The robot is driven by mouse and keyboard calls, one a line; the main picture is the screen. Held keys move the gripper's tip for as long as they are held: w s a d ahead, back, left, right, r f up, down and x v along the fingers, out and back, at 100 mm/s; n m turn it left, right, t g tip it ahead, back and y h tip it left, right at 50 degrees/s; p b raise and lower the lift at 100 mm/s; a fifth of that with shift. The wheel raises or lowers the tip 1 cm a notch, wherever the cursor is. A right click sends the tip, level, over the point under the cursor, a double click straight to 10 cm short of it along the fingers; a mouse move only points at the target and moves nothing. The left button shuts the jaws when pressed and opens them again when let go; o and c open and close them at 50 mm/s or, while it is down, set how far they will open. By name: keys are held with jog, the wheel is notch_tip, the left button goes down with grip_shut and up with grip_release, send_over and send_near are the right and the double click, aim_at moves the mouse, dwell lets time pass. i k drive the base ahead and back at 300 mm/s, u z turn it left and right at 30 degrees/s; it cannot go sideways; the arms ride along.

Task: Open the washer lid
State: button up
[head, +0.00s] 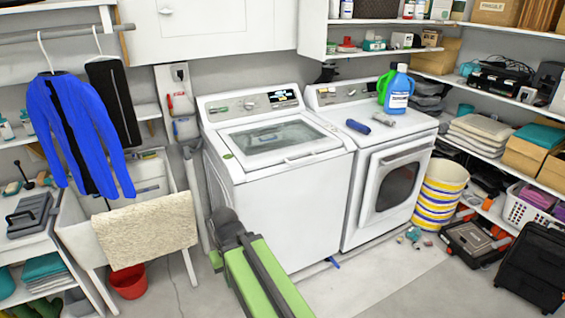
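The white top-loading washer (285,205) stands in the middle of the head view, left of the dryer. Its lid (315,146) has a dark glass window (270,135) and lies flat and closed on top. A light lip shows at the lid's front edge. A control panel (250,106) with a small lit display rises behind the lid. My green arm reaches up from the bottom edge, with a dark grey part at its far end, in front of the washer's lower left side. I cannot make out any gripper fingers.
A white dryer (345,200) adjoins the washer on the right, with bottles on top. A sink (150,180) with a beige cloth (145,228) stands on the left. A cabinet (210,28) hangs above.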

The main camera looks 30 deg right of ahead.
aim_at(328, 140)
jog(key=u, duration=0.05)
jog(key=i, duration=1)
jog(key=u, duration=0.05)
